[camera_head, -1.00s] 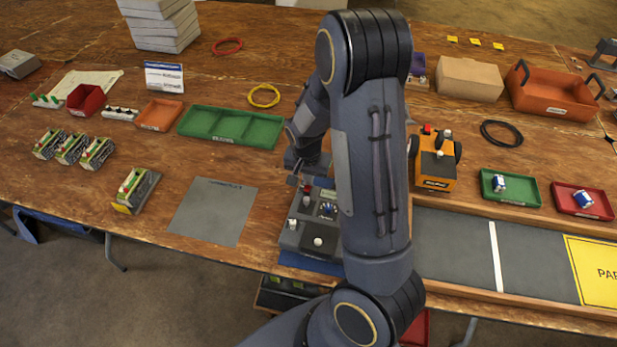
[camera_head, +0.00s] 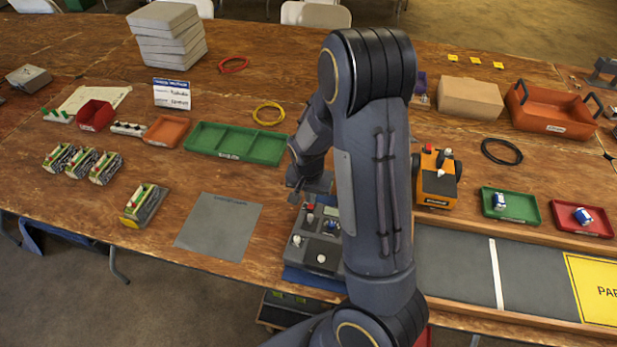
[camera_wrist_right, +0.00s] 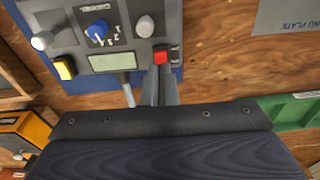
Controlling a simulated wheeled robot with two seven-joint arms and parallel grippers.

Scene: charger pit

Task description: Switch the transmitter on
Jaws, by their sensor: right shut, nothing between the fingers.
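The transmitter (camera_head: 312,246) is a grey box with knobs and a small display, on a blue mat at the table's front edge. My right arm hides its right side in the head view. In the right wrist view its panel shows a red switch (camera_wrist_right: 161,57), a blue knob (camera_wrist_right: 97,30), white knobs and a yellow button (camera_wrist_right: 64,68). My right gripper (camera_wrist_right: 158,88) is shut and empty, its fingertips right at the red switch; I cannot tell whether they touch it. In the head view the right gripper (camera_head: 308,190) is at the transmitter's far edge. My left gripper is not in view.
A grey plate (camera_head: 219,227) lies left of the transmitter. A green tray (camera_head: 236,143) is behind it. An orange vehicle (camera_head: 436,178) stands to the right, by the dark lane (camera_head: 455,263). Several circuit modules (camera_head: 81,164) sit at the left.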

